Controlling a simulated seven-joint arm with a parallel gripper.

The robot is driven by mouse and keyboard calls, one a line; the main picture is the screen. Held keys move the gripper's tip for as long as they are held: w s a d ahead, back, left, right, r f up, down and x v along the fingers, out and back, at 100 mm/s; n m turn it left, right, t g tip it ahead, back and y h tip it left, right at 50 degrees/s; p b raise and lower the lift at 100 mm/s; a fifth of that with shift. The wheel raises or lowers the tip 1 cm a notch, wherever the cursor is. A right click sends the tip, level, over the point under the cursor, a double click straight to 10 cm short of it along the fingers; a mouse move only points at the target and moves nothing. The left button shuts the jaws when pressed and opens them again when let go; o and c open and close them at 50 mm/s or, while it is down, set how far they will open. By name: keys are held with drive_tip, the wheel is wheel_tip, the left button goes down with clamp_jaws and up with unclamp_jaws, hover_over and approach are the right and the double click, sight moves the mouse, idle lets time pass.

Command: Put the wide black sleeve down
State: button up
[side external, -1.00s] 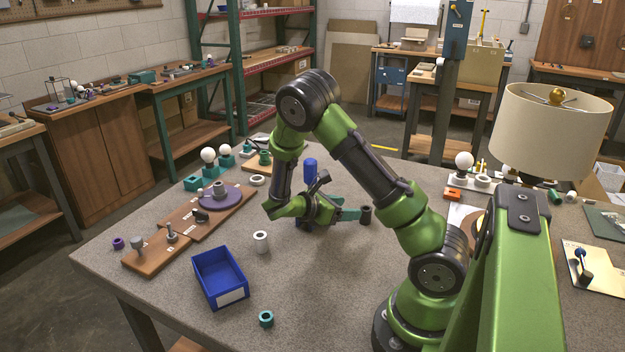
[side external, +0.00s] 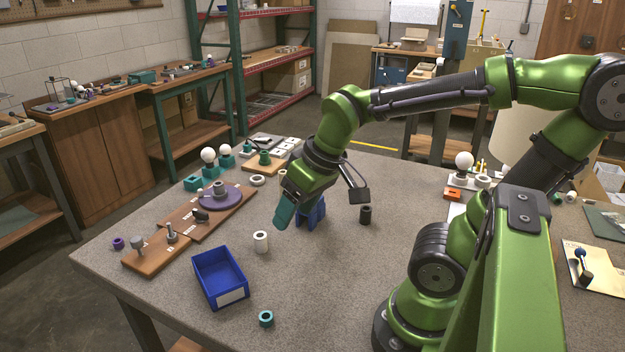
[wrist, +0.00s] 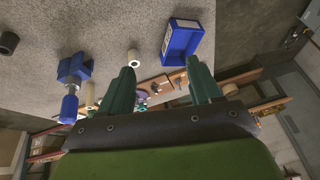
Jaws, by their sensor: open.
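The wide black sleeve (side external: 366,215) stands upright on the grey table, right of the blue stand (side external: 317,214). In the wrist view the black sleeve (wrist: 8,43) shows at the far left edge. My gripper (side external: 283,214) is left of the sleeve and clear of it, tilted downward in front of the blue stand. In the wrist view my gripper (wrist: 160,67) has its two teal fingers well apart, with nothing held between them.
A white sleeve (side external: 261,241) and a blue bin (side external: 219,278) are on the table left of my gripper. A teal ring (side external: 266,318) lies near the front. Wooden boards (side external: 190,220) with parts are at the left. The table's middle front is clear.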

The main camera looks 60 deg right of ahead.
drive_tip(key=a+r+m+t, duration=0.1)
drive_tip(key=r, duration=0.1)
drive_tip(key=s+a+r+m+t+y, duration=0.1)
drive_tip(key=a, duration=0.1)
drive_tip(key=shift+s+a+r+t, duration=0.1)
drive_tip(key=shift+a+r+t, duration=0.1)
drive_tip(key=shift+r+t, duration=0.15)
